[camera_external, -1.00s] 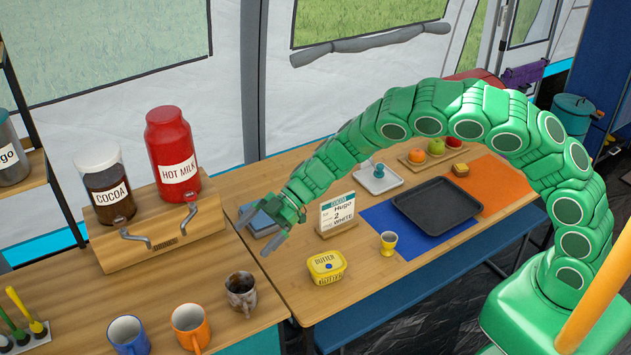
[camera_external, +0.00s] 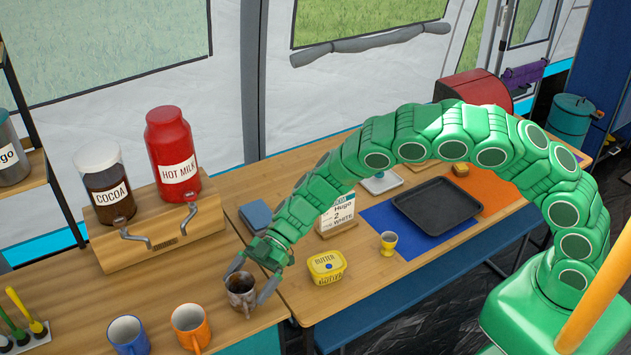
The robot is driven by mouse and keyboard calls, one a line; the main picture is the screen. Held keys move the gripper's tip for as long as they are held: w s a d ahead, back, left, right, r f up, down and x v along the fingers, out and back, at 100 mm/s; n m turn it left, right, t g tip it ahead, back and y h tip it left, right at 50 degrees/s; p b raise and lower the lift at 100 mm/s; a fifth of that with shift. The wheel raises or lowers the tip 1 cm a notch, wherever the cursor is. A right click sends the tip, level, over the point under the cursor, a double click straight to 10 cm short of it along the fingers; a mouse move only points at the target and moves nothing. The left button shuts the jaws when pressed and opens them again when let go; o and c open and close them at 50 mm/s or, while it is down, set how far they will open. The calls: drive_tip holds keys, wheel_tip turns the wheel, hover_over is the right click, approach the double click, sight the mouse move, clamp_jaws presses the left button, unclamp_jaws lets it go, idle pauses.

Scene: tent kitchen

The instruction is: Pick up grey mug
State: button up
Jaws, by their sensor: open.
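The grey mug (camera_external: 241,288), with brownish mottling, stands upright near the right end of the left counter. My gripper (camera_external: 250,284) is open, with one finger at the mug's left side by the rim and the other along its right side. The mug sits between the two fingers. I cannot tell whether either finger touches it.
An orange mug (camera_external: 191,328) and a blue mug (camera_external: 128,336) stand to the left. A wooden dispenser stand (camera_external: 160,240) with cocoa and hot milk jars is behind. A yellow butter tub (camera_external: 326,267) and a sign (camera_external: 337,215) are to the right.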

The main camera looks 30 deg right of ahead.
drive_tip(key=shift+x, duration=1.35)
drive_tip(key=c, duration=1)
drive_tip(key=shift+r, duration=0.1)
drive_tip(key=shift+r, duration=0.6)
drive_tip(key=shift+s+d+r, duration=1.35)
drive_tip(key=shift+d+r, duration=0.55)
drive_tip(key=shift+r, duration=0.05)
drive_tip(key=shift+s+d+r, duration=1.35)
drive_tip(key=shift+d+r, duration=0.5)
drive_tip(key=shift+r, duration=0.1)
drive_tip(key=shift+s+d+r, duration=1.35)
drive_tip(key=shift+d+r, duration=0.55)
